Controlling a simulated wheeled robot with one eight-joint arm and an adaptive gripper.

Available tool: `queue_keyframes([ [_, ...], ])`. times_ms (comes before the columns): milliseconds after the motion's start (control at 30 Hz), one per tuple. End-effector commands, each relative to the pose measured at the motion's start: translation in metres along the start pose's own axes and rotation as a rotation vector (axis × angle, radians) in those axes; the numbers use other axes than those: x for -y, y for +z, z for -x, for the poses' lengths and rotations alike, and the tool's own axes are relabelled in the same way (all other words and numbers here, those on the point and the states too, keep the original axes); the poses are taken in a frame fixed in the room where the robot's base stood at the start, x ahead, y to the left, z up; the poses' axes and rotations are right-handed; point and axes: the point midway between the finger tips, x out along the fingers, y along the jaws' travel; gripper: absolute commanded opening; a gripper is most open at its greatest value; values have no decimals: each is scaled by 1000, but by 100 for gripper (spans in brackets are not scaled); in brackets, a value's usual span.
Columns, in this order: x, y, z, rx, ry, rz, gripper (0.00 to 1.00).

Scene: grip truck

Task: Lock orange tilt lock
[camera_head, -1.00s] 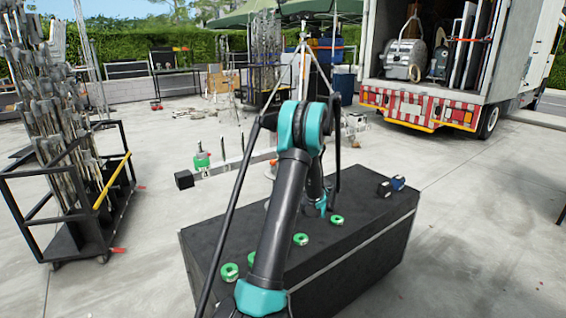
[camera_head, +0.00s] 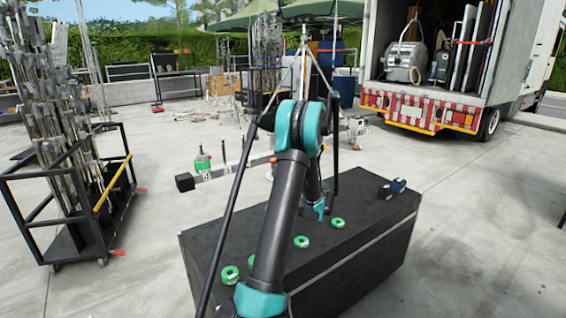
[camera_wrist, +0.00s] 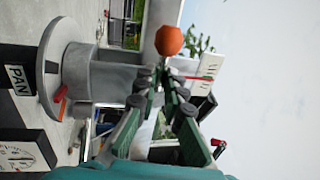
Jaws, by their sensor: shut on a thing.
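The orange tilt lock shows as a round orange knob (camera_wrist: 168,40) in the wrist view, at the upper middle, beside a grey cylindrical head. My gripper (camera_wrist: 160,72) has its green fingers drawn together just below the knob, closed on the tilt lock. The exact contact is small and partly hidden by the fingertips.
A black case (camera_head: 370,225) with several green ring-shaped items stands in front of me. A black cart with metal stands (camera_head: 85,230) is at the left. An open truck (camera_head: 425,105) is at the back right. Open concrete lies between them.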

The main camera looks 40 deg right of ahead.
Motion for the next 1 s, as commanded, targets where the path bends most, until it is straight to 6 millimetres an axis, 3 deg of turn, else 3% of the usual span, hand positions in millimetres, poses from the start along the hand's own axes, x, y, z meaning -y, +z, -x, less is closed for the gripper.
queue_keyframes([
  [100, 0, -1, 1, -3, 0, 0, 0],
  [133, 0, -1, 1, -3, 0, 0, 13],
  [200, 0, -1, 0, -2, 0, 0, 18],
  [567, 0, -1, 5, -1, 0, 1, 18],
  [667, 0, -1, 17, -2, 0, 1, 18],
  [1000, 0, -2, 85, -4, 0, 1, 18],
])
